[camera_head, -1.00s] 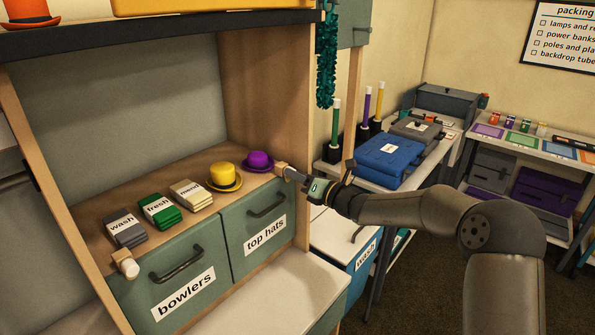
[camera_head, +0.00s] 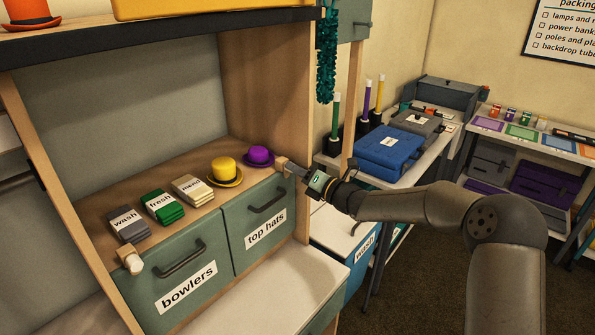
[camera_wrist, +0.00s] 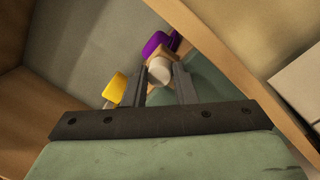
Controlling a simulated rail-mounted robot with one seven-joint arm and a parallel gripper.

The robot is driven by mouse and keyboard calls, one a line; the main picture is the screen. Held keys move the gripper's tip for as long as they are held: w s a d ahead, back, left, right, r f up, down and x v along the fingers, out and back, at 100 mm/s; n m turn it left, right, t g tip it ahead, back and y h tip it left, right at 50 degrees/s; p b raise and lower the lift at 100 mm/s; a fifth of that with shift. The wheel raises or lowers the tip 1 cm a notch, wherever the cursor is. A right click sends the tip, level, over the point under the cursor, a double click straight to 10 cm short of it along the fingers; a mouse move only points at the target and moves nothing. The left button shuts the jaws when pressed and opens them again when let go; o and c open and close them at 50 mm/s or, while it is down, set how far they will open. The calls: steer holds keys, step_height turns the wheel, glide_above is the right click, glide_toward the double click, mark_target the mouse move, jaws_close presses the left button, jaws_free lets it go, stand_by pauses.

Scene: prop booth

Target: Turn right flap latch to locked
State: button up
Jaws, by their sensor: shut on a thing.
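The right flap latch (camera_head: 281,162) is a small wooden block with a pale knob, at the upper right corner of the "top hats" flap (camera_head: 252,223). My gripper (camera_head: 289,169) reaches it from the right. In the wrist view the latch's white knob (camera_wrist: 159,71) sits between my two fingers (camera_wrist: 166,82), which are shut on it. The fingers partly hide the latch in the head view, and I cannot tell its exact angle. The "top hats" flap stands closed, with a dark bar handle.
The left latch (camera_head: 131,262) is by the closed "bowlers" flap (camera_head: 180,275). A purple hat (camera_head: 259,155) and a yellow hat (camera_head: 225,170) stand on the shelf close to my gripper. The wooden side post (camera_head: 303,215) is just beside it. A pale ledge (camera_head: 270,295) lies below.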

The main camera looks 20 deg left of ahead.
steer(key=o, duration=1)
steer(key=shift+d, duration=0.1)
steer(key=b+v, duration=0.4)
steer(key=v, duration=1.3)
steer(key=shift+s+d+r, duration=0.1)
steer(key=shift+s, duration=0.05)
steer(key=s+d+f+n+g+h, duration=0.2)
steer(key=s+f+n+g+h, duration=0.15)
steer(key=s+n, duration=0.5)
steer(key=s+d+f+n+g+h, duration=0.25)
steer(key=s+n+g+h, duration=0.2)
steer(key=s+n, duration=0.45)
steer(key=s+d+n+h, duration=0.3)
steer(key=s+d+n, duration=0.1)
steer(key=s+d, duration=0.1)
steer(key=s+d+f+n+t+h, duration=0.1)
steer(key=s+d+n+h, duration=0.2)
steer(key=s+d+n, duration=0.2)
steer(key=s+d+f+n+h, duration=0.1)
steer(key=s+d+n+h, duration=0.2)
steer(key=d, duration=0.6)
steer(key=shift+s+f+n+t+h, duration=0.1)
steer(key=shift+s+n+t+h, duration=0.3)
steer(key=shift+s+n, duration=0.9)
